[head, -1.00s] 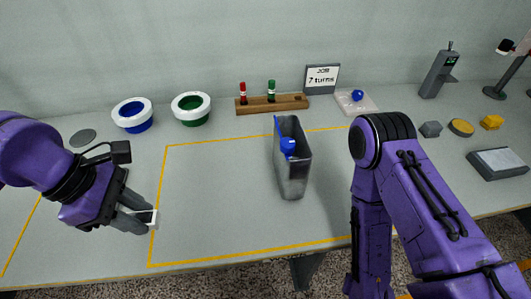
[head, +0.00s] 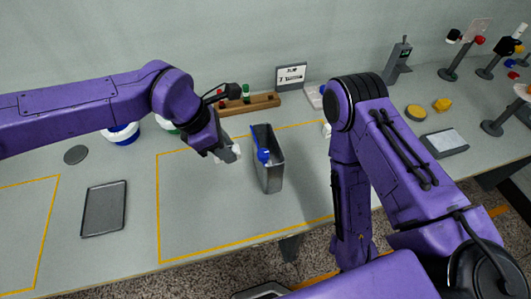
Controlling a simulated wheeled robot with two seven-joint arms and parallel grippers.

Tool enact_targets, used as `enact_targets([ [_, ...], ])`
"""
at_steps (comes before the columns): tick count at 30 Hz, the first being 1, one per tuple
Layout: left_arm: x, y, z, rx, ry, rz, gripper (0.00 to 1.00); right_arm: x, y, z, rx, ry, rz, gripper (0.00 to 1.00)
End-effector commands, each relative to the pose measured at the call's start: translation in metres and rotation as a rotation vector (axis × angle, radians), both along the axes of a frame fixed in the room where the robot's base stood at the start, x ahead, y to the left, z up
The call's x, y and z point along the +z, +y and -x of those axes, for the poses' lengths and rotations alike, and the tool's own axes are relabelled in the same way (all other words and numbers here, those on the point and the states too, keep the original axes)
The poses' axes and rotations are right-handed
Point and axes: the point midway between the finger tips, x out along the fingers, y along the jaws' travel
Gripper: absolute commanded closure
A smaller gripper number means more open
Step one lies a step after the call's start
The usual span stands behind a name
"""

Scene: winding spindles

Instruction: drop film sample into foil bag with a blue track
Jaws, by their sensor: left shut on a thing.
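The foil bag (head: 270,178) is an open-topped grey pouch standing upright on the table, with a blue track along its top edge and a blue slider (head: 263,156) at its mouth. My left gripper (head: 230,153) is just left of the bag, at about the height of its mouth in the picture. It is shut on a small white piece, the film sample (head: 236,151), only partly visible between the fingers. The sample appears outside the bag. My right arm comes down on the right of the bag, and its gripper is not in view.
A dark tray (head: 103,208) lies at left, near a grey disc (head: 76,155). Behind the left arm are a white-rimmed blue bowl (head: 124,136) and a wooden rack (head: 250,105). A sign (head: 291,77) stands behind. Yellow tape frames clear table around the bag.

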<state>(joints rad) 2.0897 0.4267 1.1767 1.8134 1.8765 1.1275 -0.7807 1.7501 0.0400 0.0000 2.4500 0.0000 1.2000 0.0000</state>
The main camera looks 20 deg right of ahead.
Motion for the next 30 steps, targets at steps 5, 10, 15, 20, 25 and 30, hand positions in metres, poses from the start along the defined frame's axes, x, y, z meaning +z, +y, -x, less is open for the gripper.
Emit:
enact_targets([
  [5,0.004,-0.039,-0.018,-0.002,0.004,-0.001,0.98,0.026,0.0,0.0,0.0,0.0,0.0,0.57],
  [10,0.0,-0.074,-0.035,-0.002,0.002,0.0,0.98,0.041,0.0,0.0,0.0,0.0,0.0,0.57],
  [15,-0.005,-0.097,-0.047,-0.001,0.0,-0.001,0.98,0.047,0.0,0.0,0.0,0.0,0.0,0.57],
  [20,-0.007,-0.106,-0.052,0.0,0.0,0.0,0.98,0.049,0.0,0.0,0.0,0.0,0.0,0.57],
  [25,-0.007,-0.106,-0.052,0.0,0.0,-0.001,0.98,0.048,0.0,0.0,0.0,0.0,0.0,0.57],
  [30,-0.007,-0.107,-0.052,-0.001,0.0,-0.001,0.98,0.049,0.0,0.0,0.0,0.0,0.0,0.57],
])
